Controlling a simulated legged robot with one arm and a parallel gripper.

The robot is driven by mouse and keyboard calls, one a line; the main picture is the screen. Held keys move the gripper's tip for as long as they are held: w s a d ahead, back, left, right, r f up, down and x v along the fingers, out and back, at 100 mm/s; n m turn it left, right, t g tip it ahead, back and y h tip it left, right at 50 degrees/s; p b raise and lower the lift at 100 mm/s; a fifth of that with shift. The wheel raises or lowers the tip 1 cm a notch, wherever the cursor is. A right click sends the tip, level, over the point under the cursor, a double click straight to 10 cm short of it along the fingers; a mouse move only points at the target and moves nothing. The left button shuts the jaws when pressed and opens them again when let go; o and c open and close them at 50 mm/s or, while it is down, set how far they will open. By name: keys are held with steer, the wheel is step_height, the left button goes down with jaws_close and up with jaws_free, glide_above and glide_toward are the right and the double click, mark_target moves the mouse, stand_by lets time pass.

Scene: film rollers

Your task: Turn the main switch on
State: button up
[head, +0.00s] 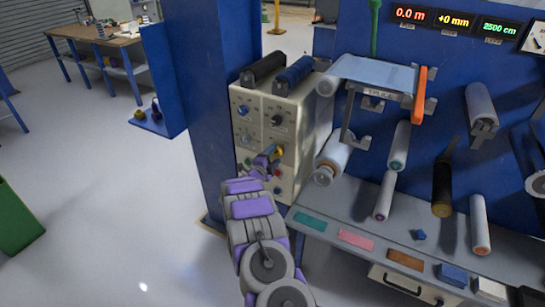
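A cream control box (291,112) stands against the blue column in the middle of the view. Its front carries several knobs and buttons, with two blue knobs (243,110) on the left and a dark knob (276,120) at upper right. A red button (277,174) sits low on the panel. I cannot tell which control is the main switch. My purple and grey arm reaches up to the panel from below. My gripper (268,159) is at the lower middle of the panel front, close to it, and hides some controls. Whether it touches one, or is open or shut, is too small to tell.
A blue column (207,100) rises left of the box. Right of it is the blue machine wall with rollers (399,147) and a grey shelf (330,204) with coloured pieces. A workbench (105,40) stands far left, a green bin (15,215) at the left edge.

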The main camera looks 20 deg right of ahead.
steer(key=shift+o, duration=1.2)
steer(key=shift+a, duration=0.1)
steer(key=shift+s+a+r, duration=0.1)
steer(key=shift+s+a, duration=0.05)
steer(key=shift+a, duration=0.1)
steer(key=p+v, duration=0.3)
steer(key=v, duration=1.3)
steer(key=shift+s+a, duration=0.25)
steer(key=shift+a, duration=0.05)
